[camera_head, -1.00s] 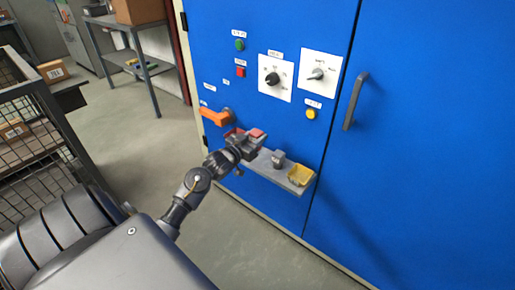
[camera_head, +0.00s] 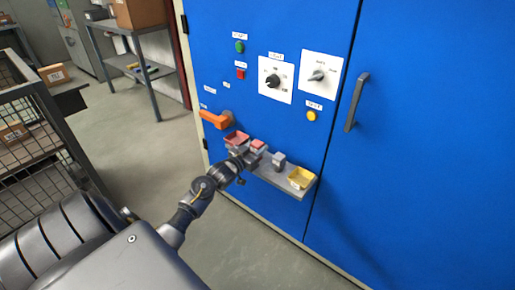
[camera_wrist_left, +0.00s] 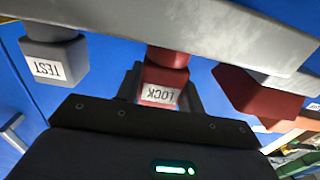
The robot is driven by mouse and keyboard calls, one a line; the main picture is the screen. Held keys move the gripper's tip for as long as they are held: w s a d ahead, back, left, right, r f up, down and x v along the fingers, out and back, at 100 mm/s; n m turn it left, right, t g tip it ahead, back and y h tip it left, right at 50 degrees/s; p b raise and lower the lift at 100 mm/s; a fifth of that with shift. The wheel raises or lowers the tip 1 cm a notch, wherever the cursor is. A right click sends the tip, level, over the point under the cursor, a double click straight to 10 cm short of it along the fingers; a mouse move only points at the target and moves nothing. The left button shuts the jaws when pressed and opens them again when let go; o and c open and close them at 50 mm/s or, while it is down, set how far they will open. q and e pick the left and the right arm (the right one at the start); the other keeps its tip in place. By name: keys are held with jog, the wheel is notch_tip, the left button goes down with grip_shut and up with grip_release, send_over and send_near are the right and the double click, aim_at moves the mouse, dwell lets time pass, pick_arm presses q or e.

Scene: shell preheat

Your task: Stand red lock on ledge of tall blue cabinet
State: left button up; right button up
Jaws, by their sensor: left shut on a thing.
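The red lock (camera_head: 258,146) is a small red block; in the left wrist view its white LOCK label (camera_wrist_left: 160,95) reads upside down. My left gripper (camera_head: 250,156) is shut on it, with a finger on either side. The lock is at the grey ledge (camera_head: 268,177) of the tall blue cabinet (camera_head: 400,190), between the red bin (camera_head: 236,138) and the grey TEST block (camera_head: 278,160). I cannot tell whether it bears on the ledge. My right gripper is not in view.
A yellow bin (camera_head: 301,179) stands at the ledge's right end. An orange handle (camera_head: 214,120) sticks out above the ledge's left end. Knobs and buttons are on the panel above. A wire cage (camera_head: 45,130) stands at left; the floor between is clear.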

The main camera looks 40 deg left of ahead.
pick_arm(q)
jog(key=o, duration=1)
jog(key=shift+f, duration=0.1)
jog(key=s+p, duration=0.1)
jog(key=s, duration=1.1)
jog(key=s+d+f+g, duration=0.3)
jog(key=d+f, duration=0.2)
jog(key=f, duration=0.2)
jog(key=s+d+f+g, duration=0.3)
jog(key=s+d+f, duration=0.1)
jog(key=f, duration=0.3)
jog(key=s+d+f+g, duration=0.3)
jog(key=s+d, duration=0.2)
jog(key=s+d+f+m+g, duration=0.1)
jog(key=s+d+f+g, duration=0.2)
jog(key=s, duration=0.3)
jog(key=s+d+f+m+g, duration=0.1)
jog(key=s+d+f+g, duration=0.2)
jog(key=s+d, duration=0.3)
jog(key=shift+d+f+h, duration=0.3)
jog(key=shift+d+f, duration=0.05)
jog(key=shift+f, duration=0.05)
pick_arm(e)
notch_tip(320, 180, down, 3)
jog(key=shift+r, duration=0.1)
pick_arm(q)
jog(key=shift+w, duration=0.1)
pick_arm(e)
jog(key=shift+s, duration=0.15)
